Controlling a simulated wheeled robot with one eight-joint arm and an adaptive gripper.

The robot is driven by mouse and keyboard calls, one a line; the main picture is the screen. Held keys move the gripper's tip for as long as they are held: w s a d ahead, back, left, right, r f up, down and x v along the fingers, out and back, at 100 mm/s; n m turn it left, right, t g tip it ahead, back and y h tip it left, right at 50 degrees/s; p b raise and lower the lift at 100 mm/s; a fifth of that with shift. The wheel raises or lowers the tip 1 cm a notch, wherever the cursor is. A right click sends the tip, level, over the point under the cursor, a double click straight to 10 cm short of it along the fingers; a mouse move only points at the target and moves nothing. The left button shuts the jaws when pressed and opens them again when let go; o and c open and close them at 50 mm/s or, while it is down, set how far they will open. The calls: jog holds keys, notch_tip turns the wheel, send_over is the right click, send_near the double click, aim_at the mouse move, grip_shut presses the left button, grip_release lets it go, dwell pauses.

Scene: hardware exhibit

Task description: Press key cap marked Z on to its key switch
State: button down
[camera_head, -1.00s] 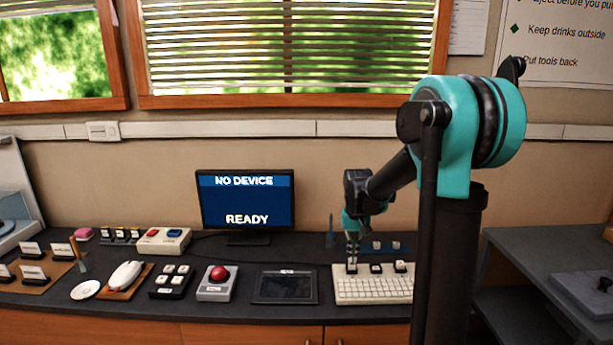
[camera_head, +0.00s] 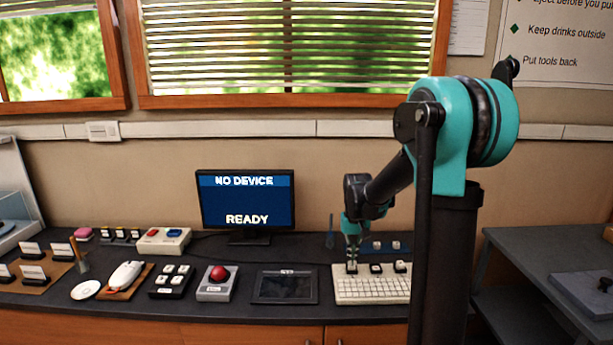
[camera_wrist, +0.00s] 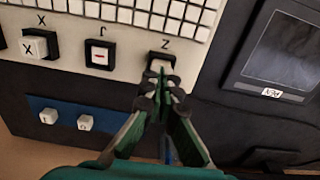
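The pale keyboard (camera_head: 372,290) lies on the dark counter, its row of black switch housings along the far edge. In the wrist view the housing marked Z (camera_wrist: 163,57) holds or lies under a pale key cap (camera_wrist: 159,66), partly covered by my fingertips. The cap's face and its seating are hidden. My gripper (camera_wrist: 161,82) points down at the Z place, its fingertips close together and seemingly shut on the cap. In the head view my gripper (camera_head: 352,261) is at the keyboard's far left housing.
The J housing (camera_wrist: 99,55) shows a red mark and no cap. The X housing (camera_wrist: 40,45) bears a white cap. A blue tray (camera_wrist: 105,127) holds two white caps. The tablet marked PEN (camera_head: 284,287) lies left of the keyboard. A monitor (camera_head: 246,200) stands behind.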

dwell(0.3)
jog(key=shift+r, duration=3.4)
jog(key=s+d+f+t, duration=0.2)
jog(key=s+f, duration=0.4)
jog(key=s, duration=0.5)
jog(key=s+d+f+t, duration=0.2)
jog(key=s+f, duration=0.3)
jog(key=s, duration=0.6)
jog(key=shift+d+f, duration=0.25)
jog(key=shift+f, duration=0.15)
jog(key=c, duration=2.3)
grip_release()
